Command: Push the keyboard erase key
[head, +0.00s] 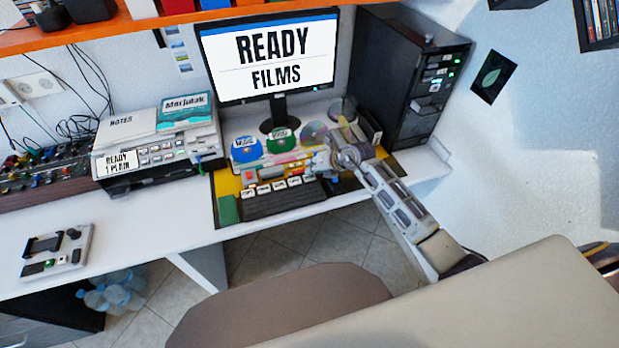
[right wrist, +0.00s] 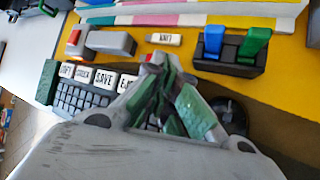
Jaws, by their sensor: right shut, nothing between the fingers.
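The black keyboard (head: 285,202) lies on the yellow desk mat, with a row of white labelled keys along its far edge. It also shows in the right wrist view (right wrist: 78,98), where the labels include SAVE. A white key beginning with E (right wrist: 127,84) is partly covered by my gripper, so its full label is hidden. My right gripper (head: 324,160) is shut and empty at the far right end of the keyboard. In the right wrist view its fingertips (right wrist: 156,62) appear just right of and beyond that key; contact cannot be told. My left gripper is not in view.
The monitor (head: 268,60) reads READY FILMS. A black computer tower (head: 400,85) stands right of it.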

